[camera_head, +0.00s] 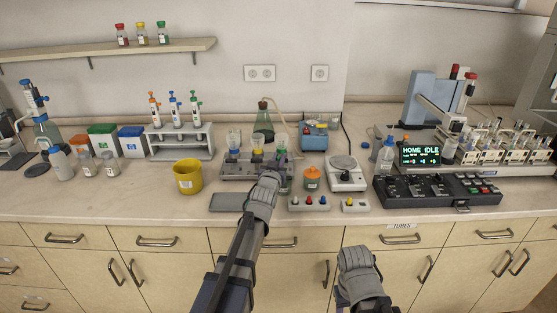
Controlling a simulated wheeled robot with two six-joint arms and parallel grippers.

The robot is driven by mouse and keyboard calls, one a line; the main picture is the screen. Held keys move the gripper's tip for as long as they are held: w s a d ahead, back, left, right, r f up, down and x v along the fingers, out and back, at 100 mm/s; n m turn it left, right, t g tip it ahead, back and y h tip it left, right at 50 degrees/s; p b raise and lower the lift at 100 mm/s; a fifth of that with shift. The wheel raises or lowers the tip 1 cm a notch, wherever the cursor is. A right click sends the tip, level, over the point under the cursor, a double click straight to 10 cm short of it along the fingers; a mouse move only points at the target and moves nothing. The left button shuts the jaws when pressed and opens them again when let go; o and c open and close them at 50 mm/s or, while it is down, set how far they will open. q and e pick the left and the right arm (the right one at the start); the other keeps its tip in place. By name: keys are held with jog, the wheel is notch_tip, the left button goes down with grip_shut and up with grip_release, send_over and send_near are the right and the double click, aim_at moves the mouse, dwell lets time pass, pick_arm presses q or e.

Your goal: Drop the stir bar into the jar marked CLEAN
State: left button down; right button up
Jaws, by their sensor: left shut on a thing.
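My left gripper (277,162) reaches over the counter at the front of a grey rack (230,169) with several clear cups. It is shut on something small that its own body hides. I cannot make out the stir bar. A small jar with green in it (286,184) stands just right of my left gripper, partly covered by it. An orange-lidded jar (312,179) stands further right. Labels are too small to read, so I cannot tell which is marked CLEAN. My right gripper (357,262) is low before the drawers, its fingers unclear.
A yellow tub (188,177) and a flat grey plate (229,202) lie left of my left arm. A white stirrer plate (346,174) and a black control panel (440,190) are to the right. The counter's front strip at far left is clear.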

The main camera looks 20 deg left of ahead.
pick_arm(q)
jog(key=shift+f, duration=0.2)
jog(key=c, duration=0.8)
grip_release()
jog(key=shift+o, duration=0.2)
jog(key=s, duration=0.7)
jog(key=shift+s+d+r, duration=0.2)
jog(key=shift+s+d, duration=0.1)
jog(key=shift+s, duration=0.1)
